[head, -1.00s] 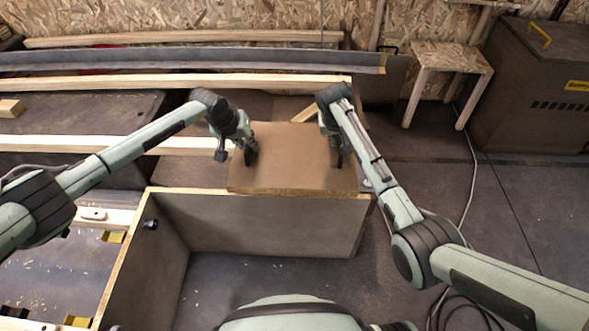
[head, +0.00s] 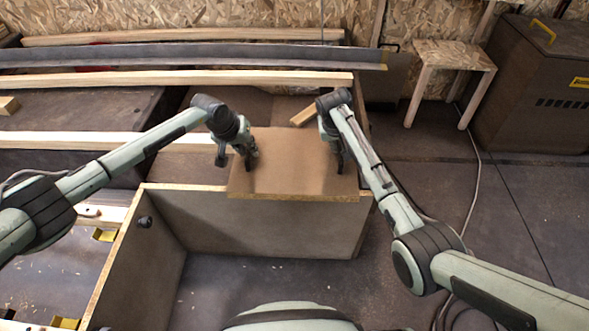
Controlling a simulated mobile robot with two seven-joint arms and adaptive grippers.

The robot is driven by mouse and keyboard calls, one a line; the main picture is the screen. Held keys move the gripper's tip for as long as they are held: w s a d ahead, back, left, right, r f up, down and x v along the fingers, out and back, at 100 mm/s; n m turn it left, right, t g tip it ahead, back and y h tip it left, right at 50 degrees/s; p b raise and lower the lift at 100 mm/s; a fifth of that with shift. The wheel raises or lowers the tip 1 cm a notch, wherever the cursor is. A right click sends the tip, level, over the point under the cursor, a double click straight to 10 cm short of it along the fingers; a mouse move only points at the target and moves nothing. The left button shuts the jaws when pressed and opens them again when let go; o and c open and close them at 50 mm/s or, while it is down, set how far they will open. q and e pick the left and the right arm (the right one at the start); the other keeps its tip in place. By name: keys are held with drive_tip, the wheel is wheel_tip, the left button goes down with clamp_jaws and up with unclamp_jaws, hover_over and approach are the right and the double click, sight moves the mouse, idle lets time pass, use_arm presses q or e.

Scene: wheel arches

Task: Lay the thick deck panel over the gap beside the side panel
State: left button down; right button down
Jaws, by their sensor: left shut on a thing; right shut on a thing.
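The thick deck panel (head: 290,170) is a brown board with a pale chipped front edge. It lies roughly flat, its front edge overlapping the top edge of the upright side panel (head: 270,225). My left gripper (head: 248,163) is shut on the panel's left part. My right gripper (head: 340,165) is shut on its right part. The fingertips are small and partly dark against the board. Whether the panel rests on the side panel or hovers just above it, I cannot tell. The gap behind the side panel is mostly hidden under the board.
Long timber rails (head: 190,79) run across behind the panel. A short wood piece (head: 305,115) lies just beyond its far edge. A wooden stool (head: 450,65) and a dark cabinet (head: 535,95) stand at the right. The floor right of my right arm is mostly clear, with a cable.

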use_arm(q)
drive_tip(key=c, duration=2)
unclamp_jaws()
drive_tip(key=shift+f, duration=0.3)
drive_tip(key=shift+c, duration=0.2)
use_arm(e)
drive_tip(key=c, duration=2)
unclamp_jaws()
drive_tip(key=shift+f, duration=0.3)
drive_tip(key=shift+c, duration=0.2)
use_arm(q)
drive_tip(key=shift+o, duration=1.2)
drive_tip(key=shift+r, duration=0.15)
use_arm(e)
drive_tip(key=shift+o, duration=1.2)
drive_tip(key=shift+r, duration=0.15)
use_arm(q)
drive_tip(key=shift+o, duration=1)
use_arm(e)
drive_tip(key=shift+o, duration=1)
use_arm(q)
drive_tip(key=v, duration=1.2)
use_arm(e)
drive_tip(key=v, duration=1.2)
